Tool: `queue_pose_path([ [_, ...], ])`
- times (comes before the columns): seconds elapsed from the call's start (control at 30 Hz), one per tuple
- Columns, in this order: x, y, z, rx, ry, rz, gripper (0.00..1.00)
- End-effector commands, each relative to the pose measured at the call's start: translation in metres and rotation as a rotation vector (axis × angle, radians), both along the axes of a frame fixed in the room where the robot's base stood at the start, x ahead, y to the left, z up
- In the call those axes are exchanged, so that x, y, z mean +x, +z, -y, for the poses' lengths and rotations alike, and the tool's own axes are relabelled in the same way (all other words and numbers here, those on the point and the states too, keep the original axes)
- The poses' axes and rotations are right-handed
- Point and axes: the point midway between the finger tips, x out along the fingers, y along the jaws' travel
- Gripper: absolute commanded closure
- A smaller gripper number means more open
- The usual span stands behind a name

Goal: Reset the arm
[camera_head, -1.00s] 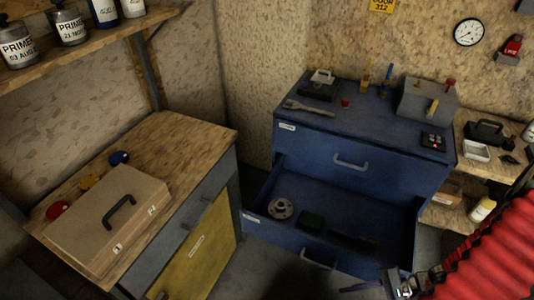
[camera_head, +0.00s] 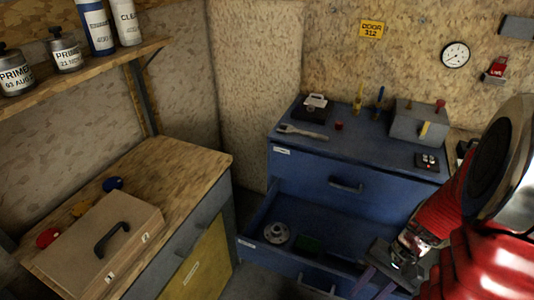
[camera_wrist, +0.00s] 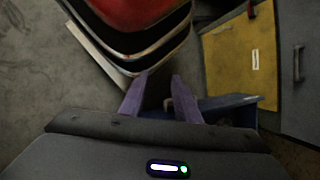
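My red arm (camera_head: 449,221) reaches in from the lower right in the head view, with a large dark round joint at the right edge. My gripper (camera_head: 373,286) is in front of the right part of the open blue drawer, low in the picture. In the wrist view my gripper (camera_wrist: 159,82) has two purple fingers standing apart with nothing held between them. Part of the drawer's front is hidden by the arm and gripper.
The blue cabinet (camera_head: 345,150) has tools on top. A wooden bench (camera_head: 180,160) with a case (camera_head: 85,250) stands left. A yellow door (camera_wrist: 227,60) shows in the wrist view.

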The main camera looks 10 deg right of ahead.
Motion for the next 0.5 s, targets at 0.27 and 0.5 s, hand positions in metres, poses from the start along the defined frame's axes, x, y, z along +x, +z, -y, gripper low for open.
queue_pose_path([
  [0.27,0.015,0.042,-0.007,-0.158,0.129,0.09,0.7],
  [0.5,0.026,0.079,-0.019,-0.277,0.238,0.187,0.7],
])
